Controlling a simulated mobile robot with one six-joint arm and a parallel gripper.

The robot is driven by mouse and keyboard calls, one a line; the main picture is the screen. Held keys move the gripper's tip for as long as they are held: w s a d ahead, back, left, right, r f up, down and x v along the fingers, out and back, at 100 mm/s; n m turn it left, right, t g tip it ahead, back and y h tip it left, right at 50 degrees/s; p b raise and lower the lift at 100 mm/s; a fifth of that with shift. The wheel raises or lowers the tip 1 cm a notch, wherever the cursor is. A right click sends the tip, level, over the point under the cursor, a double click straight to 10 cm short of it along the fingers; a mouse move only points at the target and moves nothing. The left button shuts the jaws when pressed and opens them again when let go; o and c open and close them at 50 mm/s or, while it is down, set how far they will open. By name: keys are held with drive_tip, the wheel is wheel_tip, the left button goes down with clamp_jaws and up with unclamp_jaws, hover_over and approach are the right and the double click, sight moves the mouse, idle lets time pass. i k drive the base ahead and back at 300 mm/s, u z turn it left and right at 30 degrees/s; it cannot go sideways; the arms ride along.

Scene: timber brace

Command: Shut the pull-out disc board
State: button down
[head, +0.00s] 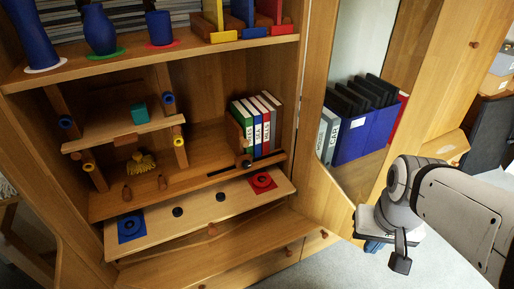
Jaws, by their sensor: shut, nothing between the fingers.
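The disc board (205,207) is a light wooden panel in the cabinet, in the head view. It sticks out below the shelf with the books, so its top is exposed. A blue square with a ring (131,227) lies at its left end and a red square with a ring (262,182) at its right end. Two black discs (178,212) lie between them. My gripper (400,264) is shut and empty, to the right of the board and well apart from it, in front of the open cabinet door.
Books (257,125) stand upright on the shelf above the board. A small braced shelf (125,130) holds a teal cube (139,112). Blue vases (100,30) stand on the top shelf. The open door (340,195) stands between the board and my arm. Grey floor is clear at the bottom.

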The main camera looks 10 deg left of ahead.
sight(165, 221)
drive_tip(key=z, duration=0.1)
drive_tip(key=k, duration=1.2)
drive_tip(key=u, duration=0.8)
drive_tip(key=i, duration=1.05)
drive_tip(key=u, duration=0.05)
